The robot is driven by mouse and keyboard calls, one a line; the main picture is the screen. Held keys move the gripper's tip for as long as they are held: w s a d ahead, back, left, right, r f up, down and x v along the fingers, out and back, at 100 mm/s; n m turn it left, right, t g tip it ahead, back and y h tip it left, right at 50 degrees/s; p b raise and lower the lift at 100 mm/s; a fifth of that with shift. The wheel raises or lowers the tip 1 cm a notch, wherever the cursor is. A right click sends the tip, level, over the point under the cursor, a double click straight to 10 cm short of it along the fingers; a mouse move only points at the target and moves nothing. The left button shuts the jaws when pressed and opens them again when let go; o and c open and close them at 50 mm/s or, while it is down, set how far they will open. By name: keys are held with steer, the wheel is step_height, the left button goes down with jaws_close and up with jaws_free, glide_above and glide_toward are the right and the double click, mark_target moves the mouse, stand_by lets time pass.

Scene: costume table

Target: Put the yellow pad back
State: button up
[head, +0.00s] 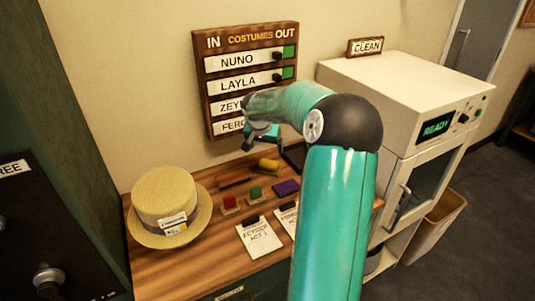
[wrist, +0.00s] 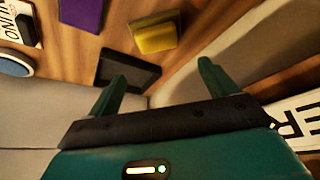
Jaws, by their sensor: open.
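The yellow pad (head: 268,164) lies at the back of the wooden table, below the wall board. In the wrist view the yellow pad (wrist: 156,36) is a small block lying on the wood, beyond my fingers. My gripper (head: 262,135) hangs in front of the board's lower rows, above the table's back edge. In the wrist view my gripper (wrist: 163,75) has its two green fingers spread, with nothing held between them. A dark flat piece (wrist: 130,73) lies near the left finger, beside the yellow pad.
A purple pad (head: 286,187), a green block (head: 255,193) and a red block (head: 230,203) lie in front of the yellow pad. A straw hat (head: 165,205) stands at left. Paper cards (head: 258,237) lie in front. The wall board (head: 252,45) and a white machine (head: 400,110) bound the space.

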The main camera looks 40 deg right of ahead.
steer(key=shift+v, duration=1.9)
steer(key=s+a+r+n, duration=0.3)
steer(key=a+r, duration=0.1)
steer(key=a, duration=0.8)
steer(key=s+a+r+n, duration=0.2)
steer(key=a+r+n, duration=0.15)
steer(key=a, duration=0.85)
steer(key=s+a+n+t+y, duration=0.3)
steer(key=s+a+n, duration=0.3)
steer(key=s+a, duration=1.1)
steer(key=shift+s+y, duration=0.25)
steer(key=shift+y, duration=0.35)
steer(key=shift+r, duration=0.1)
